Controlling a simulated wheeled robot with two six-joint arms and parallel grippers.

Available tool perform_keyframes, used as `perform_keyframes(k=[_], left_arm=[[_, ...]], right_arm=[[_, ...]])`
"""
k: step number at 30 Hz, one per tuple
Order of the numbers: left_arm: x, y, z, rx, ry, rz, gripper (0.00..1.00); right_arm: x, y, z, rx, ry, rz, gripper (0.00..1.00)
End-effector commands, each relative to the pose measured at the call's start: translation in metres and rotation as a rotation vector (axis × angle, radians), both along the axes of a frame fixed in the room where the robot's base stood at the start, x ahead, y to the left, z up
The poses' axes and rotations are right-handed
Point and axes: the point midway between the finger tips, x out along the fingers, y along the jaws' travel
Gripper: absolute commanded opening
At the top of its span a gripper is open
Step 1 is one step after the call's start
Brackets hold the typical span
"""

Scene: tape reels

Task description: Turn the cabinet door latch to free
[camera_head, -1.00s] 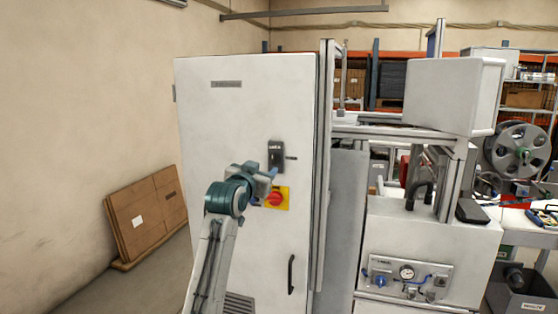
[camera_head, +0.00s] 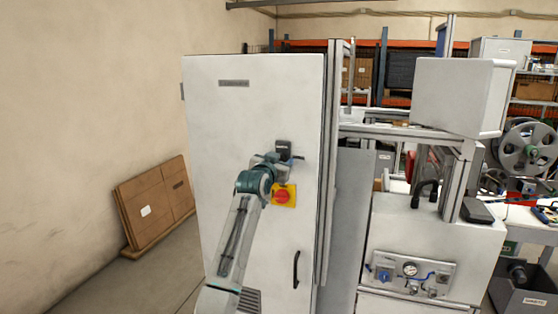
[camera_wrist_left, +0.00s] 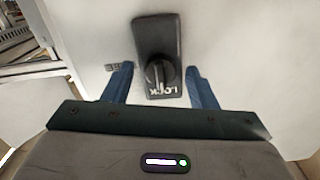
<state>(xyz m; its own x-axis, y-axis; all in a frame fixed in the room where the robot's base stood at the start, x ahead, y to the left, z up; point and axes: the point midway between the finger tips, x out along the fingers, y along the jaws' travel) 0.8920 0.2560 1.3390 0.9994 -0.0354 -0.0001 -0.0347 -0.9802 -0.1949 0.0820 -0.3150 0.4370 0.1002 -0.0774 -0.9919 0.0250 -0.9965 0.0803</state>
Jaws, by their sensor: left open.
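The white cabinet door (camera_head: 225,130) stands closed in the head view. Its dark latch (camera_head: 284,147) is high on the door's right side, partly hidden behind my left gripper (camera_head: 284,160). In the left wrist view the latch (camera_wrist_left: 157,45) is a black plate with a round knob (camera_wrist_left: 158,76) and the word LOCK, which appears upside down. My left gripper (camera_wrist_left: 158,82) is open, with one blue finger on each side of the knob. My right gripper is not in view.
A red knob on a yellow plate (camera_head: 291,200) sits just below the gripper. A black door handle (camera_head: 296,270) is lower down. Flattened cardboard (camera_head: 155,203) leans on the left wall. A machine with a gauge panel (camera_head: 412,273) stands right of the cabinet.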

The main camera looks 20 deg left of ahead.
Motion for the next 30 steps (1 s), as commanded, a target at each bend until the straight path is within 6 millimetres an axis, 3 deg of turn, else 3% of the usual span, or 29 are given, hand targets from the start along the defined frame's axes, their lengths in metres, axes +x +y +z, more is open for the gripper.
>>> perform_keyframes(k=[1,8,20,30], left_arm=[[0.000,0.000,0.000,0.000,0.000,0.000,0.50],[0.000,0.000,0.000,0.000,0.000,0.000,0.07],[0.000,0.000,-0.001,0.067,-0.002,0.000,0.07],[0.000,0.000,-0.002,0.326,-0.012,0.000,0.07]], right_arm=[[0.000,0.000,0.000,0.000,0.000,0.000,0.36],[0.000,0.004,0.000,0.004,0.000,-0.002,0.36],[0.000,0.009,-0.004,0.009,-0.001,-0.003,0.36],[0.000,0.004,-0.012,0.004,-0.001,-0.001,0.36]])
